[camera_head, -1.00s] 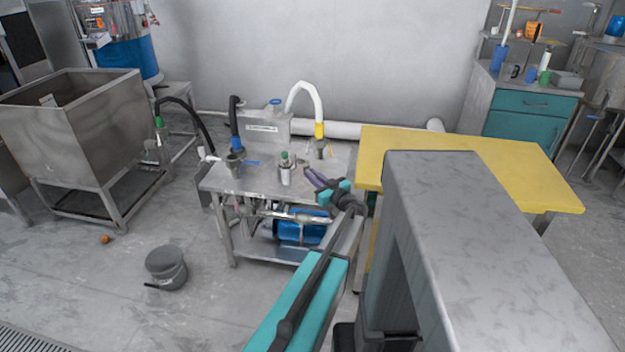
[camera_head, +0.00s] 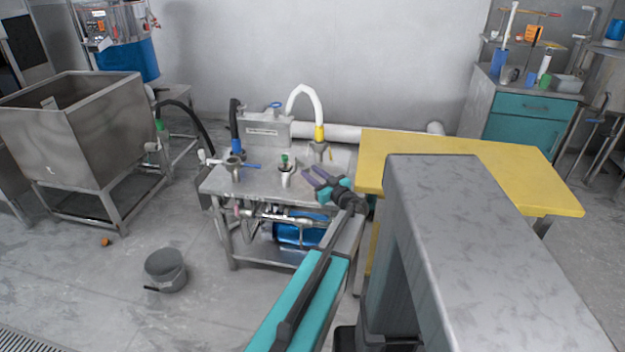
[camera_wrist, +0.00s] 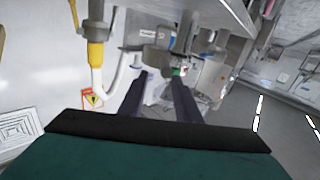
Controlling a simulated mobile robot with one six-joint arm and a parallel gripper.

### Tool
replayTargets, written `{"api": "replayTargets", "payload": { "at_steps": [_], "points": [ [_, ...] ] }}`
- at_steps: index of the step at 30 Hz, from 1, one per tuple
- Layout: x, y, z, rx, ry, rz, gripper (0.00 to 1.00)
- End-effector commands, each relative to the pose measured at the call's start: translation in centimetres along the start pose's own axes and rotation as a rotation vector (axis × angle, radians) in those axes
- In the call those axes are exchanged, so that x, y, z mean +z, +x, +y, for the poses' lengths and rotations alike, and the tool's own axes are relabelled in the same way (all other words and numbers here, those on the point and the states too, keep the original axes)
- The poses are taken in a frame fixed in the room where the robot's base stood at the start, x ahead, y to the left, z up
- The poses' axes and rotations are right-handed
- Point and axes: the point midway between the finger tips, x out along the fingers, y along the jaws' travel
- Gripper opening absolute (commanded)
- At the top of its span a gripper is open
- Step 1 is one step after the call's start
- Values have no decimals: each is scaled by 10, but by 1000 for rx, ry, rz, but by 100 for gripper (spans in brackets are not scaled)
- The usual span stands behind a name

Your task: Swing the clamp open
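My gripper (camera_head: 314,180) is over the right side of the steel grinder table (camera_head: 262,182). In the wrist view its two dark fingers (camera_wrist: 160,80) are apart, with nothing held between them. A grey metal fitting (camera_wrist: 150,56) with a thin side arm shows just beyond the fingertips; it may carry the clamp, but the clamp is too small to tell. In the head view a grey fitting (camera_head: 319,151) stands under the yellow collar (camera_head: 319,132) of the white hose (camera_head: 304,92). A green-topped fitting (camera_head: 285,163) stands left of my gripper.
A yellow table (camera_head: 450,160) stands close on the right. A blue-collared fitting (camera_head: 236,160) and a grey tank (camera_head: 264,132) are on the grinder table. A steel bin (camera_head: 85,130) is at the left, and a grey bucket (camera_head: 166,270) is on the floor.

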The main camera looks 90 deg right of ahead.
Motion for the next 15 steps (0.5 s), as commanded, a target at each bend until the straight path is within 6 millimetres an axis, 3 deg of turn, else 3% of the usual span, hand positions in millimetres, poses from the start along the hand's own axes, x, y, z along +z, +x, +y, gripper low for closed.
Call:
{"api": "replayTargets", "payload": {
  "at_steps": [2,15],
  "points": [
    [-10,-2,-3,-1,0,0,30],
    [-14,-35,-30,-1,0,-1,30]
  ]
}}
